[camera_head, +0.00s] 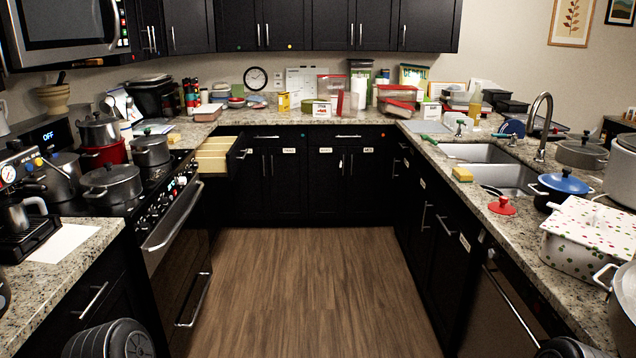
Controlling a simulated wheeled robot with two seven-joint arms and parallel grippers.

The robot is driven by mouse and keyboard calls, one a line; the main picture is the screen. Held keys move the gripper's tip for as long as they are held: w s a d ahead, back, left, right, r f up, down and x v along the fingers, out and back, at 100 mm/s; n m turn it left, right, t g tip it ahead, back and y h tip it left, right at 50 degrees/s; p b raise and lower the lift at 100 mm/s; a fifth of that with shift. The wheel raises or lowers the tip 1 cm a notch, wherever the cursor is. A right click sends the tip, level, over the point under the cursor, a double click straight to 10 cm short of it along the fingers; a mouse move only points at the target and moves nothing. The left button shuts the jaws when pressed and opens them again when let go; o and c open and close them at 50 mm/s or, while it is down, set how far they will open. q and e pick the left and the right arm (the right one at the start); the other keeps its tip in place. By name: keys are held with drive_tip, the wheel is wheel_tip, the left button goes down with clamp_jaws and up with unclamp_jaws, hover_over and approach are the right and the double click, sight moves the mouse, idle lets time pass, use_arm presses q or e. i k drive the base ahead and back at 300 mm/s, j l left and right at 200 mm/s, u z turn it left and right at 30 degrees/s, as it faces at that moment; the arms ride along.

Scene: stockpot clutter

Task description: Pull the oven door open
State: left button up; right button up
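The oven (183,255) stands in the left counter run, with a black front facing the aisle. Its door has a long silver bar handle (173,217) below the row of knobs. The door looks shut, though it is seen at a steep angle. A second silver handle (195,301) sits lower, on the bottom drawer. Neither of my grippers shows; only dark rounded parts of my arms show at the bottom left and bottom right edges.
Several pots, such as a grey stockpot (110,183), stand on the stovetop. A pulled-out drawer (218,156) with a pale interior juts out just beyond the oven. The wooden floor (310,285) between the counters is clear. Pots and a sink (490,165) line the right counter.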

sight(170, 260)
drive_tip(key=i+u, duration=0.1)
drive_tip(key=i, duration=0.55)
drive_tip(key=i+l, duration=0.15)
drive_tip(key=i, duration=0.5)
drive_tip(key=i+l+u, duration=0.15)
drive_tip(key=i, duration=0.55)
drive_tip(key=i+l+u, duration=0.1)
drive_tip(key=i, duration=0.55)
drive_tip(key=i+l+u, duration=0.2)
drive_tip(key=i, duration=0.15)
drive_tip(key=i+l+u, duration=0.2)
drive_tip(key=i+j, duration=0.05)
drive_tip(key=i, duration=0.05)
